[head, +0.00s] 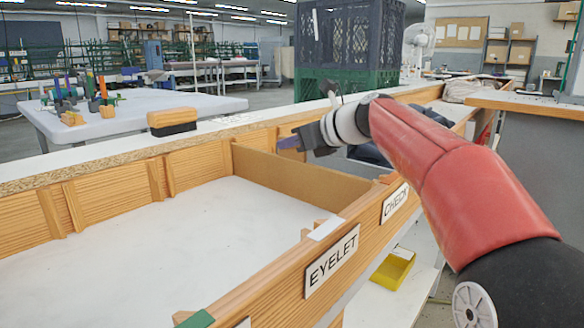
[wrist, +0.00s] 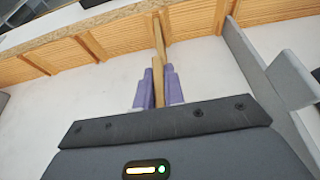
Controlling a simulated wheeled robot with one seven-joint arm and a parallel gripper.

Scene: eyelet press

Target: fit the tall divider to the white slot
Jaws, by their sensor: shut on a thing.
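The tall divider (head: 295,178) is a plain brown panel standing upright across the wooden tray. My gripper (head: 288,143) is at its top edge, shut on it. In the wrist view the purple fingers (wrist: 159,90) close on both sides of the divider's thin wooden edge (wrist: 158,65), which runs toward the ribbed back wall. The white slot mark (head: 325,228) lies on top of the front rail, close to the divider's near end in the head view. I cannot tell whether either end sits between slot ribs, and the bottom edge's contact with the floor is unclear.
The front rail carries an EYELET label (head: 331,262) and a CHECK label (head: 395,203). A green mark (head: 196,319) lies on the rail nearer me. A brush (head: 172,122) rests on the back ledge. A grey panel (wrist: 265,75) stands right of my gripper. The left compartment floor (head: 170,235) is clear.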

